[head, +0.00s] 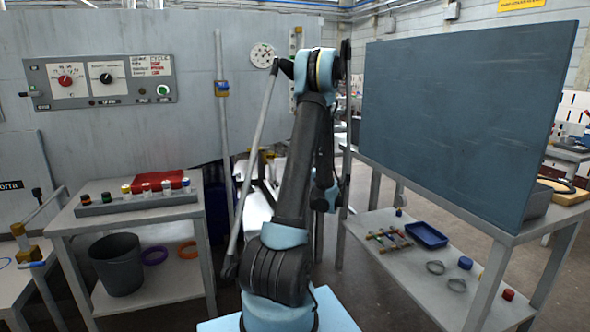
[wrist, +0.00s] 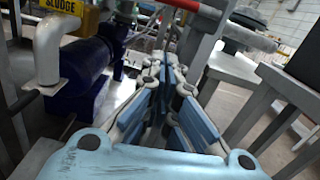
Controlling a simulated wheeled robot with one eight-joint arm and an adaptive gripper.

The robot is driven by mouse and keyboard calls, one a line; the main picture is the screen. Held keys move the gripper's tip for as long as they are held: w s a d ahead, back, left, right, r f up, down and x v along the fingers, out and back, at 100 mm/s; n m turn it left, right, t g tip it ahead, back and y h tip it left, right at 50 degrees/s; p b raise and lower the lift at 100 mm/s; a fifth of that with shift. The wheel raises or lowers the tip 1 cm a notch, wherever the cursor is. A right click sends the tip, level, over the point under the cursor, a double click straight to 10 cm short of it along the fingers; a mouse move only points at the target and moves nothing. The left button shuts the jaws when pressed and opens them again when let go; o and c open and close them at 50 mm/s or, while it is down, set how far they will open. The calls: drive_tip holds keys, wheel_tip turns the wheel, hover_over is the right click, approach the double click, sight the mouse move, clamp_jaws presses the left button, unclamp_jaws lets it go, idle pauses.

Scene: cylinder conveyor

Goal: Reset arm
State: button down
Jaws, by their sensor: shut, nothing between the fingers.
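My arm (head: 305,160) rises from its light blue base at the bottom middle of the head view. It stands nearly upright with its elbow at the top, and its far part folds down behind. I cannot make out the gripper there. In the wrist view my gripper (wrist: 168,72) points away from the camera, its blue-padded fingers close together. It is shut and empty, and I see it touching nothing.
A side table (head: 135,215) at the left bears a rack of coloured cylinders (head: 140,203); a dark bucket (head: 118,264) stands below. A large dark panel (head: 465,110) stands over the right bench. The wrist view shows a dark blue pump (wrist: 85,72) and grey frames close by.

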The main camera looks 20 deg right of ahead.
drive_tip(key=s+a+r+n+g+y, duration=0.25)
drive_tip(key=a+n, duration=0.55)
drive_tip(key=a, duration=0.5)
drive_tip(key=s+a+r+n+g+y, duration=0.2)
drive_tip(key=a+n+g+y, duration=0.35)
drive_tip(key=a, duration=0.75)
drive_tip(key=s+a+f+n+g+h, duration=0.2)
drive_tip(key=s+a+n, duration=0.7)
drive_tip(key=s+a, duration=0.15)
drive_tip(key=s+f+n+g+h, duration=0.2)
drive_tip(key=s+n, duration=0.4)
drive_tip(key=s, duration=0.7)
drive_tip(key=s+f+n+g+h, duration=0.2)
drive_tip(key=s+f+n+g, duration=0.2)
drive_tip(key=s, duration=0.9)
wheel_tip(320, 180, down, 2)
drive_tip(key=n, duration=0.3)
drive_tip(key=shift+s+h, duration=0.4)
drive_tip(key=shift+d+n, duration=0.1)
drive_tip(key=shift+n, duration=0.15)
